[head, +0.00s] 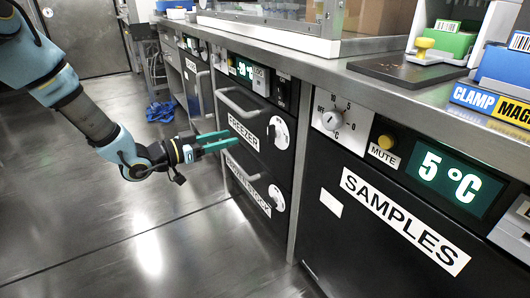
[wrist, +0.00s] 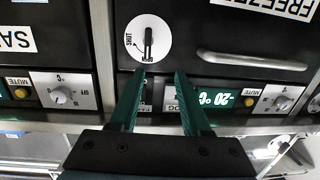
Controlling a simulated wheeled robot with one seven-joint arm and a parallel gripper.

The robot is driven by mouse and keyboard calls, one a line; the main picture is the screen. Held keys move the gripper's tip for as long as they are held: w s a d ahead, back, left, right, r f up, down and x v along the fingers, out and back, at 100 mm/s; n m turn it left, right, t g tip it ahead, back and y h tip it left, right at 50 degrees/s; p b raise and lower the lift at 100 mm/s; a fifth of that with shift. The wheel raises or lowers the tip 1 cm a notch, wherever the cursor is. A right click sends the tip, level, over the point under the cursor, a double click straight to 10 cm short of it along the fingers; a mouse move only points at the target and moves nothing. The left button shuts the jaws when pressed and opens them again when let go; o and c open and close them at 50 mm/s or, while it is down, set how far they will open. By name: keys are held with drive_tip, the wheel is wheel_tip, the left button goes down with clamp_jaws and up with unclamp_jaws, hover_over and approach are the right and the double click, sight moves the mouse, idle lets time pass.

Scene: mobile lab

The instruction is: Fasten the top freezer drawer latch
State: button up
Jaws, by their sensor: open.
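The top freezer drawer (head: 240,105) has a black front, a grey bar handle (head: 243,106) and a FREEZER label. It looks closed. Its latch is a round white dial (head: 279,133) right of the label. In the wrist view, which is upside down, the dial (wrist: 135,46) carries a black lever (wrist: 149,42) standing upright in the picture, with SHUT printed to its left. The small word at its lower end is hard to read. My gripper (head: 233,140) is open and empty in front of the drawers; its green fingertips (wrist: 160,73) appear just below the dial in the wrist view.
A second drawer below has its own white latch dial (head: 277,198) and a partly hidden label. The SAMPLES unit (head: 404,220) stands to the right, with a 5 °C display. A steel counter (head: 300,62) overhangs the fronts. A blue coil (head: 160,111) lies on otherwise open floor.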

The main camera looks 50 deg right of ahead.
sight(268, 131)
drive_tip(key=shift+m+g, duration=0.3)
drive_tip(key=shift+g, duration=0.2)
drive_tip(key=x, duration=0.4)
drive_tip(key=s+b+x, duration=0.1)
drive_tip(key=x, duration=0.3)
drive_tip(key=b+x, duration=0.1)
drive_tip(key=x, duration=0.3)
drive_tip(key=shift+s+a+f, duration=0.1)
drive_tip(key=shift+s+a, duration=0.15)
clamp_jaws()
